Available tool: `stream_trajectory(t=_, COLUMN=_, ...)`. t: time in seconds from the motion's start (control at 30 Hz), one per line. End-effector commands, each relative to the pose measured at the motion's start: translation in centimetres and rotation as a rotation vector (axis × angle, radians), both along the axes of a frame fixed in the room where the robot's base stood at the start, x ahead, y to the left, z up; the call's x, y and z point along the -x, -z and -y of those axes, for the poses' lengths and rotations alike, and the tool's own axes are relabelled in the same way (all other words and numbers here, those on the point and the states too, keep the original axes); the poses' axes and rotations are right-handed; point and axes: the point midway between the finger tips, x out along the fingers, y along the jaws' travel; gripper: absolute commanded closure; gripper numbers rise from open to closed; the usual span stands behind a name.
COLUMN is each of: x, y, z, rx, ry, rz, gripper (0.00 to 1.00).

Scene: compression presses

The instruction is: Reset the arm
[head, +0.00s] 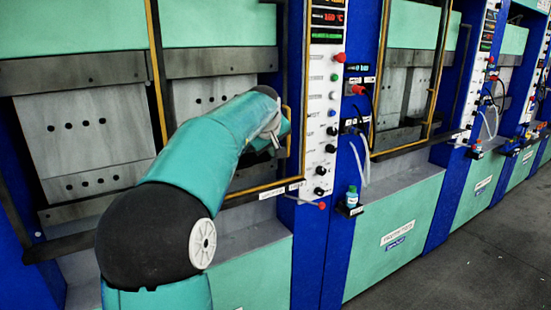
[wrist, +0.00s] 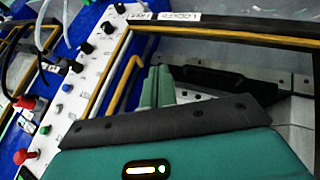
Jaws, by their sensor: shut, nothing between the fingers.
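My teal arm reaches from the lower left of the head view up to the front of the nearest press (head: 219,63). My gripper (head: 275,139) is at the arm's end, in front of the press opening, left of the control panel (head: 323,110), and is mostly hidden by my own wrist. In the wrist view, my gripper (wrist: 156,86) shows as two green fingers close together, shut and empty. They are beside the yellow guard frame (wrist: 100,82) and in front of the grey press interior (wrist: 215,52). I cannot tell whether they touch anything.
The control panel also fills the left of the wrist view (wrist: 78,82), with black knobs and a red button (wrist: 25,156). More presses (head: 405,90) line up to the right. Grey floor (head: 470,250) is clear at lower right.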

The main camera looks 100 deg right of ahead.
Motion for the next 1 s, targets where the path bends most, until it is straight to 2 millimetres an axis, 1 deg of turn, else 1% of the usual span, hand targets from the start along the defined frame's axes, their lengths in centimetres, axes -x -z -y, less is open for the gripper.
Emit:
stream_trajectory(t=0.03, x=-0.1, y=-0.6, z=-0.5, rx=0.0, ry=-0.001, rz=-0.001, gripper=1.0)
stream_trajectory(t=0.1, x=-0.2, y=-1.2, z=-1.0, rx=0.001, ry=0.0, rz=-0.001, gripper=1.0)
stream_trajectory(t=0.2, x=-0.4, y=-1.7, z=-1.4, rx=-0.002, ry=0.0, rz=0.0, gripper=1.0)
stream_trajectory(t=0.5, x=-0.4, y=-1.8, z=-1.7, rx=-0.002, ry=0.001, rz=0.001, gripper=1.0)
stream_trajectory(t=0.57, x=-0.9, y=-1.8, z=-1.8, rx=-0.002, ry=-0.004, rz=0.004, gripper=1.0)
stream_trajectory(t=0.63, x=-2.4, y=-1.8, z=-1.9, rx=-0.002, ry=-0.022, rz=0.016, gripper=1.0)
stream_trajectory(t=0.67, x=-3.4, y=-1.7, z=-2.0, rx=-0.003, ry=-0.034, rz=0.025, gripper=1.0)
stream_trajectory(t=0.77, x=-8.5, y=-1.6, z=-2.9, rx=-0.007, ry=-0.092, rz=0.065, gripper=1.0)
stream_trajectory(t=0.8, x=-11.1, y=-1.4, z=-3.5, rx=-0.012, ry=-0.12, rz=0.085, gripper=1.0)
stream_trajectory(t=0.87, x=-15.1, y=-1.2, z=-4.7, rx=-0.021, ry=-0.166, rz=0.117, gripper=1.0)
stream_trajectory(t=0.9, x=-17.8, y=-1.0, z=-5.7, rx=-0.029, ry=-0.199, rz=0.137, gripper=1.0)
stream_trajectory(t=0.97, x=-21.6, y=-0.7, z=-7.3, rx=-0.042, ry=-0.247, rz=0.166, gripper=1.0)
stream_trajectory(t=1.0, x=-24.1, y=-0.5, z=-8.6, rx=-0.052, ry=-0.279, rz=0.184, gripper=1.0)
